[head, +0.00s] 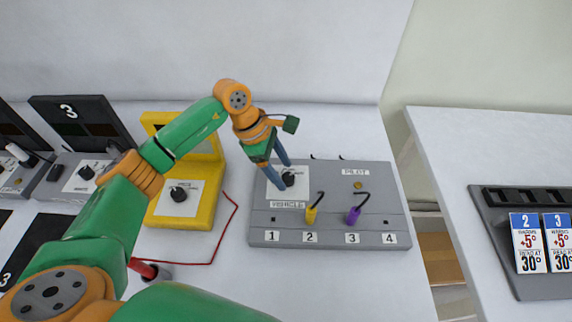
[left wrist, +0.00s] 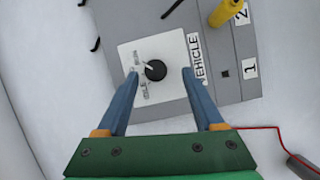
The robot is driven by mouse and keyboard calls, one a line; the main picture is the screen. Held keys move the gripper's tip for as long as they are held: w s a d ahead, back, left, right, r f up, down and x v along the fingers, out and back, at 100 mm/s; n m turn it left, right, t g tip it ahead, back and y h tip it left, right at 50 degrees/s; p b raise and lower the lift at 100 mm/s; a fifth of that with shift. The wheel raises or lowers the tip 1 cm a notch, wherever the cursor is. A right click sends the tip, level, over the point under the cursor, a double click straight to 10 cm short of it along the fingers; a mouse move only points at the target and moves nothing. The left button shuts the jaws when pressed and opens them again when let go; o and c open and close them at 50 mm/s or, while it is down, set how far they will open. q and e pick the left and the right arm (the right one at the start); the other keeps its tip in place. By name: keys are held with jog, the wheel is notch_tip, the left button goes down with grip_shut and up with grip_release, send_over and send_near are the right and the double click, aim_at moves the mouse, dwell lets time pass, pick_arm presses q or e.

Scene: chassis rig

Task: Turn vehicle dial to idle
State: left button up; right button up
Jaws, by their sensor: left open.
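The vehicle dial is a small round black knob (left wrist: 155,70) on a white plate (left wrist: 126,52), beside the VEHICLE label (left wrist: 198,58). Its pale pointer mark aims up and left in the left wrist view. Small print beside it seems to read IDLE (left wrist: 144,91), with another word above that I cannot read surely. My left gripper (left wrist: 160,74) is open, its blue fingers on either side of the knob in that view; I cannot tell whether they touch it. In the head view the knob (head: 289,179) shows just right of my left gripper (head: 277,175). My right gripper is not in view.
The grey panel (head: 330,240) also carries a yellow plug (head: 311,212), a purple plug (head: 353,215) and a PILOT label (head: 354,172). A yellow box (head: 197,215) with its own black knob stands to the left, with a red wire (head: 228,222) between.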

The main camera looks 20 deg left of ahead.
aim_at(288, 178)
pick_arm(q)
jog(key=shift+x, duration=0.95)
jog(key=shift+w+f, duration=0.15)
jog(key=shift+w, duration=0.25)
jog(key=shift+s, duration=0.15)
jog(key=c, duration=0.6)
grip_shut()
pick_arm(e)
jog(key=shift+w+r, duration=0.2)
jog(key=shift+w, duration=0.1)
